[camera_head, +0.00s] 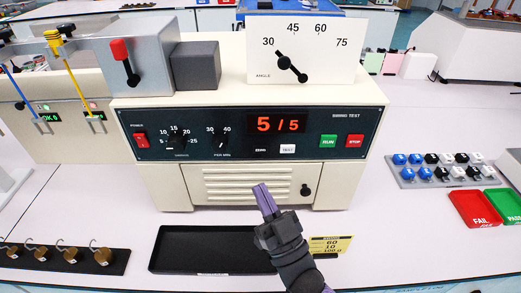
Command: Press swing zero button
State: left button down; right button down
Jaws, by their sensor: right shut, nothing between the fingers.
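The swing tester (180,190) is a cream machine with a dark front panel (185,150). Its red display (277,124) reads 5 / 5. Below the display is a small white button (288,149) with lettering too small to read surely; a small label stands left of it. A green RUN button (328,142) and a red STOP button (355,142) are to its right. My right gripper (264,194), with purple fingers, is shut and empty in front of the lower vented door (235,184), below the white button and apart from it in the picture. My left gripper is out of view.
A black tray (190,262) lies in front of the tester, beside a yellow card (326,245). Hooked brass weights (70,254) sit at the left. A rack of blue, black and white parts (440,171) and a red FAIL tray (473,208) are at the right.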

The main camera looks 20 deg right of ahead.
aim_at(261, 149)
jog(key=shift+w+d+b, duration=0.35)
jog(key=shift+w+b, duration=0.2)
jog(key=shift+w, duration=0.65)
jog(key=shift+w+d+b, duration=0.35)
jog(key=shift+w+b, duration=0.15)
jog(key=shift+w, duration=0.65)
jog(key=shift+w+d+b, duration=0.35)
jog(key=shift+w+b, duration=0.2)
jog(key=shift+w, duration=0.65)
jog(key=shift+w+d, duration=0.1)
jog(key=shift+w, duration=0.3)
jog(key=shift+w+d+b, duration=0.1)
jog(key=shift+w+b, duration=0.2)
jog(key=shift+b, duration=0.05)
jog(key=shift+s+a+p, duration=0.25)
jog(key=shift+s+p, duration=0.25)
jog(key=shift+s, duration=0.2)
jog(key=shift+s, duration=0.1)
